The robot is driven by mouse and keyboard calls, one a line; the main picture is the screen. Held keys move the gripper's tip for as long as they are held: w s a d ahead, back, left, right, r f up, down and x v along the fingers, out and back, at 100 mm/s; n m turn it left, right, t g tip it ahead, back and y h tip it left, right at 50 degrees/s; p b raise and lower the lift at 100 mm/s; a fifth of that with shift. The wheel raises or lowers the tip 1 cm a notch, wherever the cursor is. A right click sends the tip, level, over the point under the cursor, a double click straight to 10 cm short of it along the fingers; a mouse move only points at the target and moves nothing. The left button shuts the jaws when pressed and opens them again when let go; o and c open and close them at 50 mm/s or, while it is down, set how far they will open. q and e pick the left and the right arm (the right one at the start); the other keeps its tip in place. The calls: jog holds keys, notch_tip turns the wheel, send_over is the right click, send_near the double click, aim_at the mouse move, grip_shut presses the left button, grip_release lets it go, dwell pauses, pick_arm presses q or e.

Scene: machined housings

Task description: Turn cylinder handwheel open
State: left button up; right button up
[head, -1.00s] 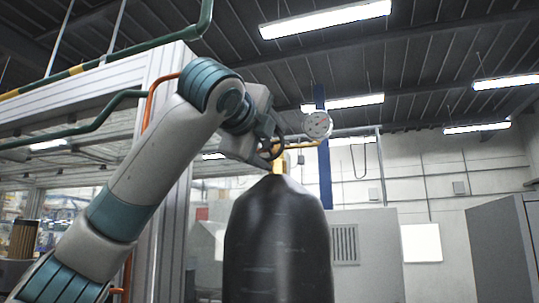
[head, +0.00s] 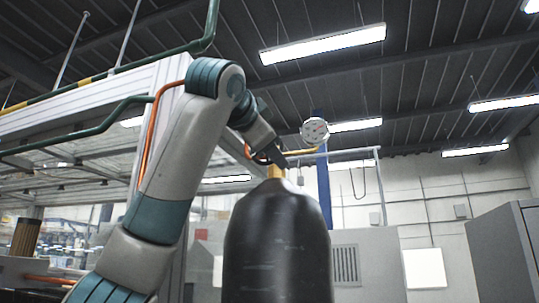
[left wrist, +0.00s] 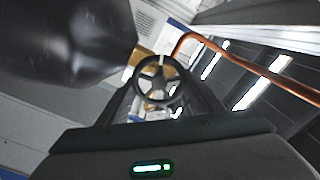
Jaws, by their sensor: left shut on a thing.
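A dark gas cylinder (head: 277,250) stands upright in the middle of the head view, with a brass valve (head: 276,172) on its top. In the left wrist view the cylinder (left wrist: 65,40) fills the upper left. The black spoked handwheel (left wrist: 157,81) sits between the two fingers of my left gripper (left wrist: 158,88), which is shut on its rim. In the head view my left gripper (head: 270,154) is beside the valve, and the handwheel is mostly hidden there. My right gripper is in neither view.
A round pressure gauge (head: 315,131) stands above and right of the valve. An orange hose (left wrist: 245,60) runs close by the gripper in the left wrist view. A framed enclosure (head: 100,130) stands at left, and a grey cabinet (head: 500,250) at right.

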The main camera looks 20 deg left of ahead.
pick_arm(q)
jog(key=n+b, duration=0.2)
jog(key=n, duration=0.4)
jog(key=shift+w+f+b, duration=0.1)
jog(key=shift+f+b, duration=0.05)
jog(key=shift+b, duration=0.2)
jog(key=n+b, duration=0.1)
jog(key=n, duration=0.3)
jog(key=shift+a, duration=0.2)
jog(key=shift+n, duration=0.4)
jog(key=o, duration=1.1)
jog(key=shift+c, duration=0.2)
jog(key=shift+a+r, duration=0.1)
jog(key=shift+r, duration=0.1)
